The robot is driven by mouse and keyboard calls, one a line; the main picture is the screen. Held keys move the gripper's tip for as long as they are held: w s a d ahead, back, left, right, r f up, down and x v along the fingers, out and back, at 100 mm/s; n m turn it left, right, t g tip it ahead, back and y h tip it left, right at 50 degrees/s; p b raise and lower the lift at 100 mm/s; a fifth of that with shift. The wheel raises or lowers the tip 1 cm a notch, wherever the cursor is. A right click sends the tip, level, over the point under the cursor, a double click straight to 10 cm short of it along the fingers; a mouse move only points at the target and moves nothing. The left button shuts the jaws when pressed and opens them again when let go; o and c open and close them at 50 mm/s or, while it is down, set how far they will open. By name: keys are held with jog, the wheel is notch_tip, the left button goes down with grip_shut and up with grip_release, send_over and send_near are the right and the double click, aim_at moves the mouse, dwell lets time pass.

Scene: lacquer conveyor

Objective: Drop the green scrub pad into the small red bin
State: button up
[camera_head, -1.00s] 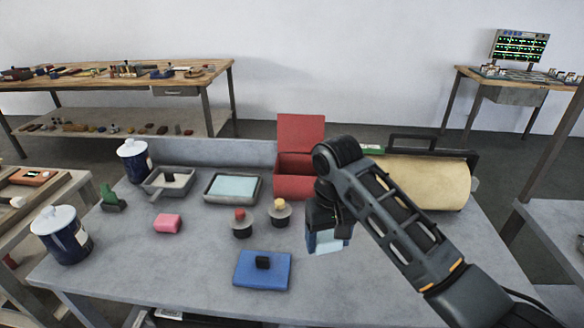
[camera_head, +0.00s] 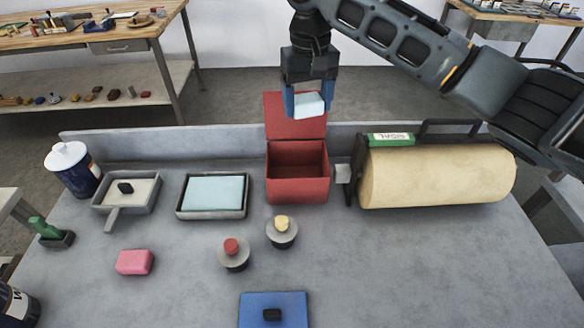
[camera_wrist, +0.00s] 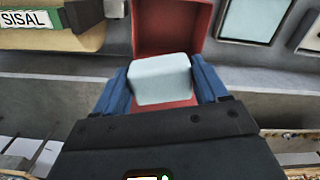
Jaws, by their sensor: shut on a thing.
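My gripper (camera_head: 307,105) is shut on a pale blue-white block (camera_head: 309,104). The block also shows between the blue fingers in the wrist view (camera_wrist: 160,79). The small red bin (camera_head: 298,190) stands at the back middle of the bench, its lid raised and its inside looking empty. My gripper is high, in front of or over the raised lid in the head view; the exact depth is hard to tell. Red bin surfaces (camera_wrist: 172,25) show behind the block in the wrist view. A green object (camera_head: 42,228) stands in a dark holder at the far left; I cannot tell if it is a pad.
Right of the bin lies a large tan roll (camera_head: 435,177) with a dark handle. Left are a tray with a pale blue pad (camera_head: 214,193) and a grey pan (camera_head: 127,190). In front are a pink block (camera_head: 134,262), two round knobbed pieces (camera_head: 282,232) and a blue slab (camera_head: 272,308).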

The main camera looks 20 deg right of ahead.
notch_tip(320, 180, down, 6)
jog(key=shift+r+b, duration=0.15)
jog(key=shift+b, duration=1.1)
jog(key=o, duration=1)
jog(key=shift+c, duration=0.2)
jog(key=shift+r+b, duration=0.55)
jog(key=shift+r, duration=3.35)
jog(key=shift+s, duration=0.15)
